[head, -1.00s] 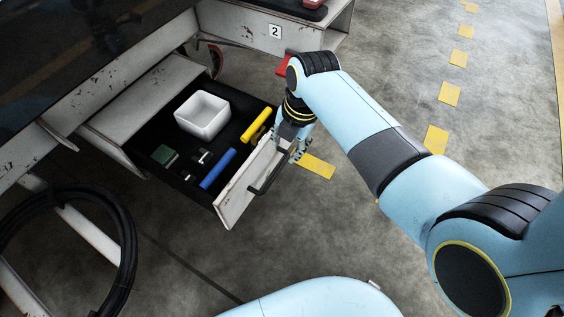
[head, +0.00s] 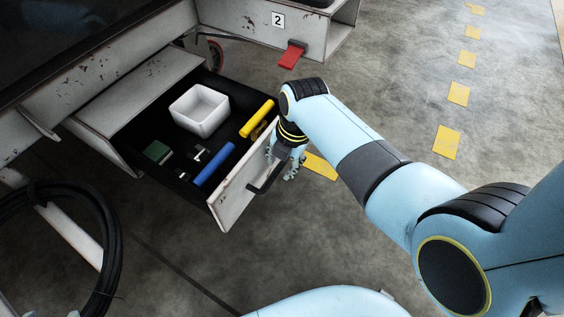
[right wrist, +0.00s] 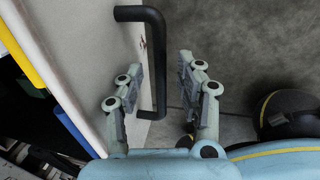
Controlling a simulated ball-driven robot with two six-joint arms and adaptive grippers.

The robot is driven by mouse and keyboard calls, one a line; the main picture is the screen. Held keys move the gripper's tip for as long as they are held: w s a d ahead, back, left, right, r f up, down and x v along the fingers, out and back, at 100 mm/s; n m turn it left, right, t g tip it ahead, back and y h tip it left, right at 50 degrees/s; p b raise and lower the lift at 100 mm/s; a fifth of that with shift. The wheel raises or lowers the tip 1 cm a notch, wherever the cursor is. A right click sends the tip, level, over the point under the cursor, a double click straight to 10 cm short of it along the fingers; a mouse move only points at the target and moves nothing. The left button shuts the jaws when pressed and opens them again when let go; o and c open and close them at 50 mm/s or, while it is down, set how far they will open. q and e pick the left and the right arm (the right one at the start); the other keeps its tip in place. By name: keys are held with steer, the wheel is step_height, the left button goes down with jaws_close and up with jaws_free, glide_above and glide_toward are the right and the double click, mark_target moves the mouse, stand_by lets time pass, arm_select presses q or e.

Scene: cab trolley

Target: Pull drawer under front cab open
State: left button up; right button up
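The drawer (head: 236,190) stands pulled out from under the cab, its pale front panel facing the lower right. A black bar handle (head: 262,186) is on that panel, and the handle (right wrist: 155,60) also shows in the right wrist view. My right gripper (head: 282,172) is at the handle's far end. In the right wrist view its two fingers (right wrist: 160,82) are spread, with the handle bar between them and a gap visible, at least on the right side. My left gripper is in neither view.
The drawer holds a white open box (head: 200,110), a blue cylinder (head: 215,164), a yellow cylinder (head: 257,118) and a green block (head: 157,152). A red pedal-like piece (head: 292,54) is beyond it. A black coiled hose (head: 100,235) hangs at left.

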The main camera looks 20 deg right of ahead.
jaws_close()
stand_by(0.3)
stand_by(0.3)
